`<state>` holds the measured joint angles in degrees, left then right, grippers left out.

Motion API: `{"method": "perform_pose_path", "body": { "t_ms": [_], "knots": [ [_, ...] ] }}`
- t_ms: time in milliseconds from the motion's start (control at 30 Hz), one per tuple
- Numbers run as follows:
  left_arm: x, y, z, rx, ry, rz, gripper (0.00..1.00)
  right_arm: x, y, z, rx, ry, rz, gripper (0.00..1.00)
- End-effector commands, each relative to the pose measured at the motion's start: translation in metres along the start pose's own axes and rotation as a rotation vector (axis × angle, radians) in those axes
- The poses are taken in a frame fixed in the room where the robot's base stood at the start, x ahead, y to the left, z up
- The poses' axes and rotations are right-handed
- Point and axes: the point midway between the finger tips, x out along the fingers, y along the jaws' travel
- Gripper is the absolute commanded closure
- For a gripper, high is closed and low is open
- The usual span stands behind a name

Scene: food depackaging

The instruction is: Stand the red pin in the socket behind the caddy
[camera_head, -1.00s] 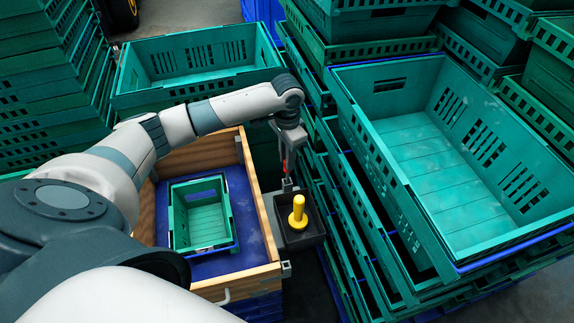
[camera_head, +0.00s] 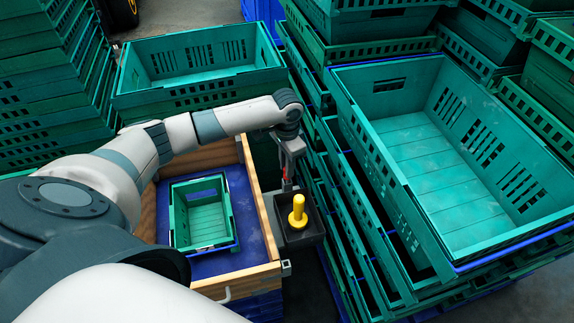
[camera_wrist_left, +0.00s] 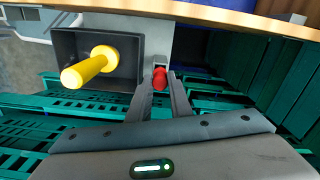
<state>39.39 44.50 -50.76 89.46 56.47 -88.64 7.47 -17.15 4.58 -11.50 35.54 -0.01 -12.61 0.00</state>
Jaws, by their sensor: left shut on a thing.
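My left gripper (camera_head: 287,187) points down just behind the dark caddy (camera_head: 318,238), and is shut on the red pin (camera_head: 286,183). In the left wrist view the red pin (camera_wrist_left: 160,78) sits between the two fingertips (camera_wrist_left: 160,84), at the edge of a grey plate (camera_wrist_left: 158,35) beside the caddy (camera_wrist_left: 65,45). The socket is hidden by the pin and fingers, so I cannot tell whether the pin is in it. A yellow peg (camera_head: 298,212) stands upright in the caddy. My right gripper is out of view.
The caddy hangs at the right side of a wooden-walled box (camera_head: 262,215) holding a small green crate (camera_head: 232,225). Stacked green crates (camera_head: 400,200) rise close on the right. Another green crate (camera_head: 200,88) stands behind.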

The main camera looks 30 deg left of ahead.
Motion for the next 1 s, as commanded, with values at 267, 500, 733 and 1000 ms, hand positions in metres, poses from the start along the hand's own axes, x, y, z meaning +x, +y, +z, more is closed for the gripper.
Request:
{"method": "perform_pose_path", "body": {
  "t_ms": [267, 500, 733, 1000],
  "knots": [
    [0.0, 0.0, 0.0, 0.0, 0.0, 0.0, 0.63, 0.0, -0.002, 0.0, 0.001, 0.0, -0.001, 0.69],
    [-0.003, 0.0, 0.0, 0.0, 0.001, 0.0, 0.63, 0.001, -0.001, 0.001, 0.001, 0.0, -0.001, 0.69],
    [-0.024, -0.001, -0.001, 0.001, 0.003, -0.001, 0.63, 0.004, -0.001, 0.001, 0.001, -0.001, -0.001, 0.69],
    [-0.07, -0.001, -0.001, 0.001, 0.003, -0.001, 0.63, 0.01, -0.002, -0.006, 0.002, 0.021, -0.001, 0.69]
  ]
}}
